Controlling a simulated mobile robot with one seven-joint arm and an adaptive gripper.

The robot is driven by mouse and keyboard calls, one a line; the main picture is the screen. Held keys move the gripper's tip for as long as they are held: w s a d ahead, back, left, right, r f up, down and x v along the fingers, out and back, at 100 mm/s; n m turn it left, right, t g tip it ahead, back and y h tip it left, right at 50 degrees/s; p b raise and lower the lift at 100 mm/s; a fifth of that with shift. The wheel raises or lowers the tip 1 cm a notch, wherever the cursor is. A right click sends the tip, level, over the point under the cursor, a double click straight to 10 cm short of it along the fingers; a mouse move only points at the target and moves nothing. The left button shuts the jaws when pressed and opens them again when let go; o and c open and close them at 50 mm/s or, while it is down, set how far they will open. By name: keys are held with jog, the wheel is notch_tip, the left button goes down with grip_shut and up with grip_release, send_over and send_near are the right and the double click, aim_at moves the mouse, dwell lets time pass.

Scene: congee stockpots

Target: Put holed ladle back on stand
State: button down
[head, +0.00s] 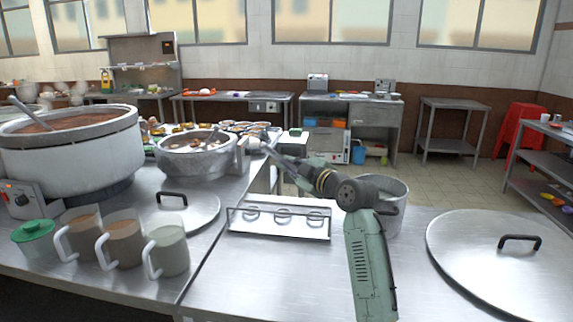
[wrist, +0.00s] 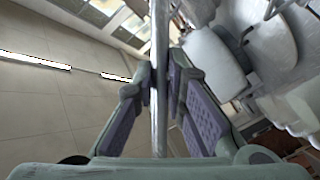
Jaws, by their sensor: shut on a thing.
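My gripper (head: 272,154) reaches away to the left over the counter in the head view. In the wrist view my gripper (wrist: 160,85) is shut on a thin metal shaft, the handle of the holed ladle (wrist: 160,40), which runs lengthwise between the two fingers. The ladle's holed bowl cannot be made out in either view. The stand (head: 300,229), a low metal rack with three rings along its top, is on the counter, nearer than my gripper and below it. My gripper is apart from the stand.
A large stockpot (head: 75,155) and a smaller pot (head: 187,163) stand at left. Several mugs (head: 122,246) and a lid (head: 190,212) are left of the stand. A metal pot (head: 392,212) and a large lid (head: 490,255) are at right. Counter in front of the stand is clear.

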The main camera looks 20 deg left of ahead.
notch_tip(320, 180, down, 10)
jog(key=b, duration=0.6)
jog(key=shift+r, duration=0.2)
jog(key=shift+s+d+b, duration=0.1)
jog(key=shift+d+b, duration=0.05)
jog(key=shift+b, duration=0.15)
dwell(0.4)
jog(key=shift+f+b, duration=0.3)
jog(key=shift+b, duration=0.15)
dwell(0.4)
jog(key=c, duration=1.6)
grip_release()
jog(key=shift+o, duration=0.2)
jog(key=v, duration=1.2)
